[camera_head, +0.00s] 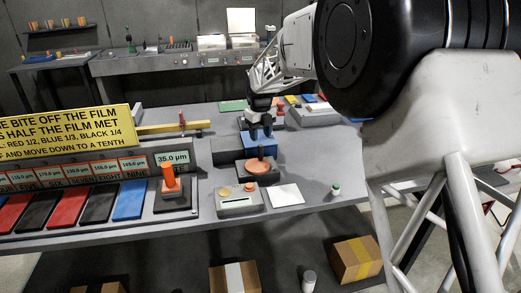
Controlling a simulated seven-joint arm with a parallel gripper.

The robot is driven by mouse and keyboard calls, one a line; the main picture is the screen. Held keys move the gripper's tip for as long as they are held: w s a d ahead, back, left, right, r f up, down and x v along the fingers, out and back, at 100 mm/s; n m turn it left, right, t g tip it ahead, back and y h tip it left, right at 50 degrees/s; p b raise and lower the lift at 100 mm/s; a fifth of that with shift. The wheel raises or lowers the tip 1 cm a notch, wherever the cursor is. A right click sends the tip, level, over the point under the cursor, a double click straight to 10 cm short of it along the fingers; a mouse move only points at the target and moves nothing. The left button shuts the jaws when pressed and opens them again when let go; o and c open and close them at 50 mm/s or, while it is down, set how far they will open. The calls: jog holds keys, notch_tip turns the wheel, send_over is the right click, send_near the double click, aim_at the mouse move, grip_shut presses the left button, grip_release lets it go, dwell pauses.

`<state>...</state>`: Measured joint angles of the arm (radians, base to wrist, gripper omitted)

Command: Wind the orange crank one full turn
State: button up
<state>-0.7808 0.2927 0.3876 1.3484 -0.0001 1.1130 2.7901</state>
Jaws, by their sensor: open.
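An upright orange crank handle (168,177) stands on a small dark base (173,206) at the right end of the row of coloured plates. My gripper (262,129) is up and to the right of the crank, apart from it, over a blue block (258,143). It points down and is open. Its fingers are small and dark here, and whether they touch the blue block I cannot tell. A display reading 35.0 µm (172,158) is just behind the crank.
A round orange-brown piece (258,166) sits in front of the blue block. A grey box with buttons (238,200) and a white square (285,195) lie right of the crank. A yellow sign (65,131) stands behind the coloured plates.

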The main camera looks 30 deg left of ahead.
jog(key=n, duration=1.3)
jog(key=shift+f, duration=0.15)
jog(key=n, duration=1.3)
jog(key=shift+f+n, duration=0.1)
jog(key=shift+n, duration=0.3)
jog(key=n, duration=0.9)
jog(key=shift+f+n, duration=0.1)
jog(key=shift+n, duration=0.2)
jog(key=n, duration=1)
jog(key=shift+f, duration=0.1)
jog(key=shift+f, duration=0.1)
